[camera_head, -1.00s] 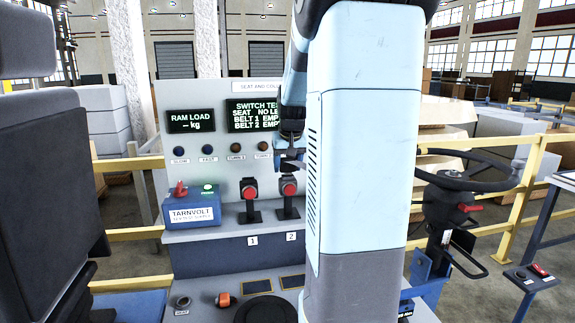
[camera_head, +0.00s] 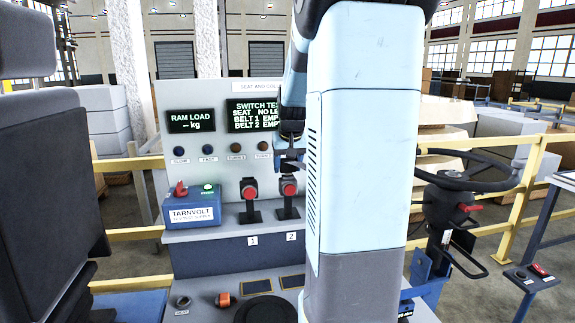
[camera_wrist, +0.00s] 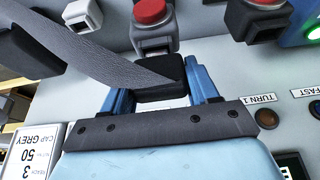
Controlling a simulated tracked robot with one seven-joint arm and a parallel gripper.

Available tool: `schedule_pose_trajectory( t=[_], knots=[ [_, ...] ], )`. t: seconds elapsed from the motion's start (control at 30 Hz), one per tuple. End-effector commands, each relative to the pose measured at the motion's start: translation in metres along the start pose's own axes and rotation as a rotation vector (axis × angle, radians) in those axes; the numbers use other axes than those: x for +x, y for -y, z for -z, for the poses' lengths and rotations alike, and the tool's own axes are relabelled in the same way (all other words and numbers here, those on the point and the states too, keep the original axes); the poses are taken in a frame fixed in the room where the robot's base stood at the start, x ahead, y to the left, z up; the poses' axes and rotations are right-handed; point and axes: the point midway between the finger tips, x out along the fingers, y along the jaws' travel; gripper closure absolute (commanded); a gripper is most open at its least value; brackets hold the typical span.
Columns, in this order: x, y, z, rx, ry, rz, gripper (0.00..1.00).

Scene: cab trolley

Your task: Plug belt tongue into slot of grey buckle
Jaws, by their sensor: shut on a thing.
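My gripper (camera_wrist: 163,88) is shut on the belt tongue, holding it by its black body (camera_wrist: 162,80) between two blue fingers. Grey webbing (camera_wrist: 95,48) runs from it to the upper left.
A darker buckle (camera_wrist: 258,22) with a red button stands beside the grey one; in the head view it is above label 1. A blue supply box (camera_head: 191,207) stands left of it. The screen (camera_head: 252,115) reads empty for both belts. A seat (camera_head: 50,170) fills the left edge.

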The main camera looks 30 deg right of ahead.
Motion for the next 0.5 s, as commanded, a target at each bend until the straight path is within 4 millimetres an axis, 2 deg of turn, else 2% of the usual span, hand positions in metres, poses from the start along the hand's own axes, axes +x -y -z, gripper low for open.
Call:
schedule_pose_trajectory(
  t=[0.47,0.5],
  knots=[
    [0.0073,0.0000,-0.0030,0.000,0.000,0.000,0.90],
    [0.0070,0.0000,-0.0028,0.000,-0.001,0.000,0.37]
  ],
)
